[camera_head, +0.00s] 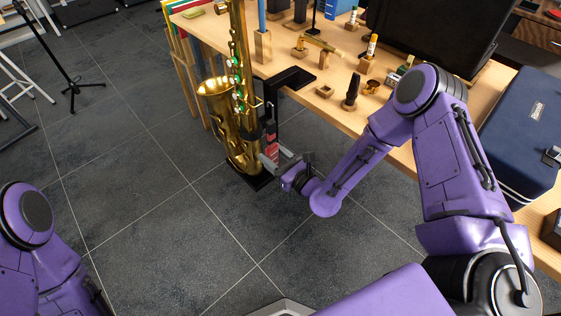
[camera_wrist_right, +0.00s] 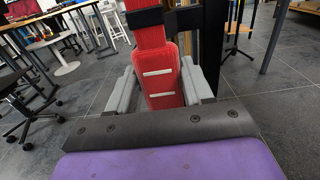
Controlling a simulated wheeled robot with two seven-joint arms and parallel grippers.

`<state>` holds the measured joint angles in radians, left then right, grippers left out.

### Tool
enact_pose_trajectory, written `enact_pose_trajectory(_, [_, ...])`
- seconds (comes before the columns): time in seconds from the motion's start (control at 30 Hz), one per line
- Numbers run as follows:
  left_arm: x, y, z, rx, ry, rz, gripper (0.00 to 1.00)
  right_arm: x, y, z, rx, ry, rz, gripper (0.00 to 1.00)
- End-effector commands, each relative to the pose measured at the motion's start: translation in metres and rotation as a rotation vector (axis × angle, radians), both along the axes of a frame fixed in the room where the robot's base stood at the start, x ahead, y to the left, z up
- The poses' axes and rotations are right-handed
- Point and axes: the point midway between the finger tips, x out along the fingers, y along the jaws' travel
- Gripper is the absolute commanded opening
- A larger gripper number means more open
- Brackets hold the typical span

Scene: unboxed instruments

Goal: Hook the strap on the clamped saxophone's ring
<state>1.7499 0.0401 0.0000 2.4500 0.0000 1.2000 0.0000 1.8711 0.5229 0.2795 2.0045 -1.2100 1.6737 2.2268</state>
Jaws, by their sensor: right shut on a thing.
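The brass saxophone (camera_head: 237,141) stands upright at the table's front edge, its bell facing left. A black clamp bracket (camera_head: 290,79) reaches from the table edge toward it. The red strap (camera_head: 271,153) hangs beside the saxophone's lower body. In the right wrist view its padded red piece with pale stitch bars (camera_wrist_right: 160,80) sits between the grey fingers. My right gripper (camera_head: 276,159) is shut on this red strap, close to the saxophone's right side. The ring and the strap's hook cannot be made out. My left gripper is out of view; only part of that arm shows.
The wooden table (camera_head: 285,107) holds small stands, a black mouthpiece-like piece (camera_head: 351,92) and a large black case (camera_head: 430,35). A blue case (camera_head: 525,125) lies at the right.

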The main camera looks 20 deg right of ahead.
Motion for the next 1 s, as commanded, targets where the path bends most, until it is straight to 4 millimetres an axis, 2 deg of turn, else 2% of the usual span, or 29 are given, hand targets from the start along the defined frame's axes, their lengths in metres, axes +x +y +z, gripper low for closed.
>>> enact_pose_trajectory(0.5, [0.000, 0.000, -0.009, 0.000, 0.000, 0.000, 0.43, 0.047, 0.017, 0.000, 0.000, -0.001, 0.000, 0.24])
enact_pose_trajectory(0.57, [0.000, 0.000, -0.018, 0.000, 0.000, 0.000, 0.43, 0.046, 0.017, -0.011, 0.002, 0.002, -0.001, 0.24])
enact_pose_trajectory(0.7, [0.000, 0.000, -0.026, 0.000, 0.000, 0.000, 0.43, 0.046, 0.017, -0.019, 0.002, 0.001, 0.000, 0.24])
enact_pose_trajectory(1.0, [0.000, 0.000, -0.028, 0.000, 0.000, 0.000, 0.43, 0.046, 0.017, -0.022, 0.001, 0.000, 0.000, 0.24])
